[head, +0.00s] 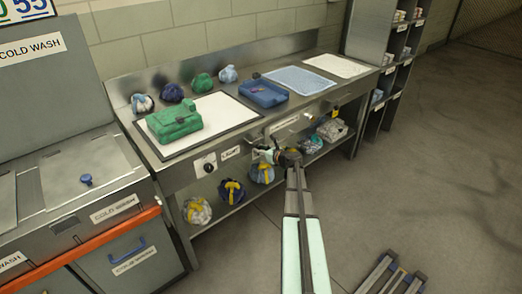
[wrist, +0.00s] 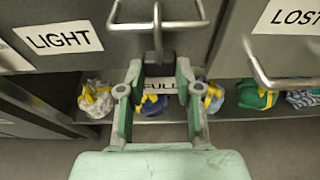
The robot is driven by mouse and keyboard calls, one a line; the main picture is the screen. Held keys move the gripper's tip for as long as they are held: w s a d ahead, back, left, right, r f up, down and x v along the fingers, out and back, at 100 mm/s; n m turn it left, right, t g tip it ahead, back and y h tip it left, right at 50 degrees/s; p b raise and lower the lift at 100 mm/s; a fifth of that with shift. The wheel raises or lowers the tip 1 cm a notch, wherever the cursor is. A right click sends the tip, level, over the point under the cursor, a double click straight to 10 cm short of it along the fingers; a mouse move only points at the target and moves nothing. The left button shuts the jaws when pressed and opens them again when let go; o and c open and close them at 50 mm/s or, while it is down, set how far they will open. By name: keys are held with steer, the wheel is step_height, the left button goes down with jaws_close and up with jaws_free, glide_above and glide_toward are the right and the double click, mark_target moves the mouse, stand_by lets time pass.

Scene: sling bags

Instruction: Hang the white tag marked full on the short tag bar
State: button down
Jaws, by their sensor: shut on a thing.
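The white tag marked FULL (wrist: 171,88) shows between the fingers of my gripper (wrist: 158,72) in the wrist view, its first letter partly covered. My gripper is shut on the tag, in front of the bench's front panel. In the head view my gripper (head: 268,155) is at that panel, and the tag cannot be made out there. A metal bar loop (wrist: 200,25) stands out from the panel just above the fingers in the wrist view. Whether the tag or its dark upper part touches this bar, I cannot tell.
A LIGHT label (wrist: 58,39) is left of the loop. A second bar (wrist: 288,84) hangs below the LOST label (wrist: 290,16). Several bundled bags line the lower shelf (head: 240,202). A green bag (head: 174,122) lies on the bench top. The floor at right is mostly clear.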

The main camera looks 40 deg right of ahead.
steer(key=shift+f, duration=0.15)
steer(key=shift+c, duration=1.5)
jaws_free()
steer(key=shift+s, duration=0.1)
steer(key=s, duration=0.6)
steer(key=shift+s+d+b, duration=0.15)
steer(key=shift+s+b, duration=0.2)
steer(key=shift+s, duration=0.05)
